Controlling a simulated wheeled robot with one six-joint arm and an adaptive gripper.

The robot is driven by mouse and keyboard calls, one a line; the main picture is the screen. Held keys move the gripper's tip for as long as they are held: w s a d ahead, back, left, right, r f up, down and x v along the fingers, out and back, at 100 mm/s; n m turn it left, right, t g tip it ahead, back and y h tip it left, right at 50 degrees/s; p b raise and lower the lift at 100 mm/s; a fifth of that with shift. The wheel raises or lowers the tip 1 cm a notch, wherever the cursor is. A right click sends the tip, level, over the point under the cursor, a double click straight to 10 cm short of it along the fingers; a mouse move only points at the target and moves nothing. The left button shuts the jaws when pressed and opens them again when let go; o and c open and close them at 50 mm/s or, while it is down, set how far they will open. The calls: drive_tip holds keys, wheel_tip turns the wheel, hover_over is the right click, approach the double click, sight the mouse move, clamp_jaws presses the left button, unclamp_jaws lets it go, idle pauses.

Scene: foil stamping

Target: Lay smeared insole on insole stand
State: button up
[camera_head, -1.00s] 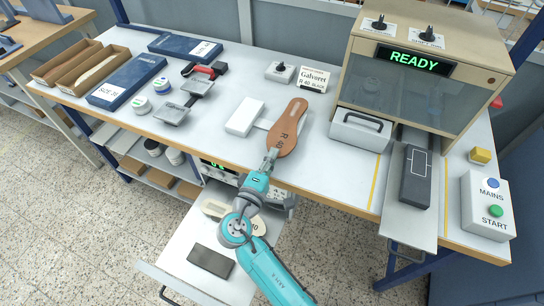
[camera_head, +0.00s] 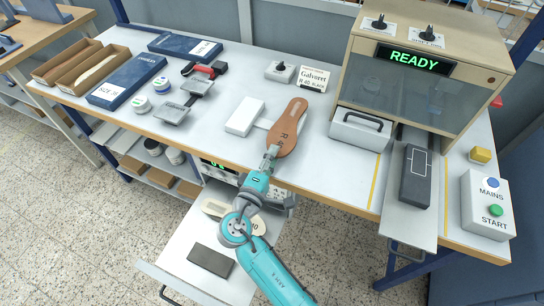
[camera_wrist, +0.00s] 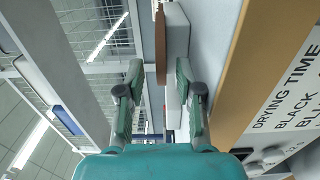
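The insole (camera_head: 289,122) is brown with small dark lettering and lies at the middle of the bench. No smear can be made out. It lies over a flat white piece beside a white block (camera_head: 240,120), perhaps the insole stand; what bears it is partly hidden. My gripper (camera_head: 270,154) is at the insole's near end. In the wrist view the insole (camera_wrist: 160,45) shows edge-on between the fingertips of my gripper (camera_wrist: 159,72). Gaps show on both sides, so the gripper is open around its near end.
The stamping machine (camera_head: 430,65) reading READY stands right, with a dark pad (camera_head: 416,177) on its slide. A Galvaret card (camera_head: 313,78) and a knob box (camera_head: 281,72) stand behind the insole. Jars (camera_head: 140,103) and black-handled tools (camera_head: 173,113) lie left. An open drawer (camera_head: 190,280) is below.

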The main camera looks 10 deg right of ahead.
drive_tip(key=v, duration=1.2)
